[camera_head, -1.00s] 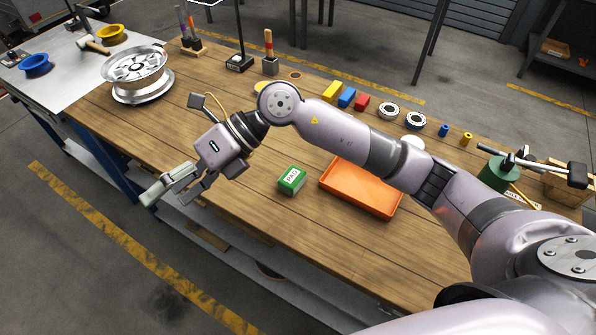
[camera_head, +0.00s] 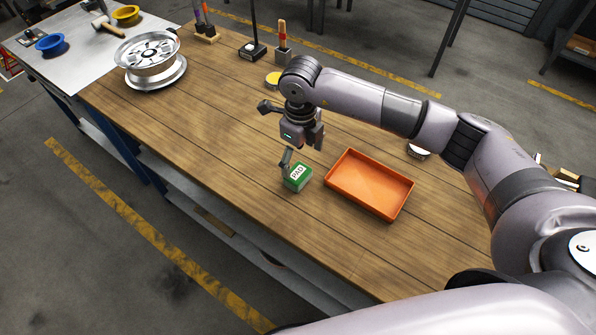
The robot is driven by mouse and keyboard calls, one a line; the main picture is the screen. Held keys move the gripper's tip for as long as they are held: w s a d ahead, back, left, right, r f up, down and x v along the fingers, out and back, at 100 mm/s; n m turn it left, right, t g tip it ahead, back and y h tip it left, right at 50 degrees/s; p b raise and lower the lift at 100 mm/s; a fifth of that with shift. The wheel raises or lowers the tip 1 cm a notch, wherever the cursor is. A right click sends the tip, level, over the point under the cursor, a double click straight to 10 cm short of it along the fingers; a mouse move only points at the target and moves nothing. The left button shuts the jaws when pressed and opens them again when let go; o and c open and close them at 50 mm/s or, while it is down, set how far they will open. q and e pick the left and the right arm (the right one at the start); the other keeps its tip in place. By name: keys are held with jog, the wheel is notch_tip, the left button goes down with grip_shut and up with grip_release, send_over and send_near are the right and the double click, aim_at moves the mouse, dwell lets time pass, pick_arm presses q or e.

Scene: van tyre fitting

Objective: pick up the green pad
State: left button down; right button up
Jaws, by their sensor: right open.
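The green pad (camera_head: 297,178) is a small green block with a white label reading PAD on top. It lies on the wooden workbench, just left of the orange tray. My right gripper (camera_head: 302,156) is above the pad, pointing down. Its fingers are apart, with one finger low by the pad's far left edge; I cannot tell whether it touches the pad. Nothing shows held in it. My left gripper is not in view.
The empty orange tray (camera_head: 369,184) is close to the pad's right. A wheel rim (camera_head: 148,57) stands at the far left of the workbench (camera_head: 200,130). A yellow tin (camera_head: 273,79) and a brush holder (camera_head: 282,57) stand behind my arm. The bench left of the pad is clear.

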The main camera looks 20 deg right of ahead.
aim_at(301, 175)
notch_tip(301, 175, down, 2)
jog(key=shift+f, duration=0.25)
jog(key=shift+s+f+p, duration=0.1)
jog(key=shift+f+p, duration=0.15)
jog(key=shift+p, duration=0.3)
jog(key=f+p, duration=0.1)
jog(key=f, duration=0.2)
jog(key=shift+s+f+p, duration=0.2)
jog(key=shift+f+p, duration=0.1)
jog(key=shift+p, duration=0.05)
jog(key=shift+f, duration=0.55)
jog(key=c, duration=0.9)
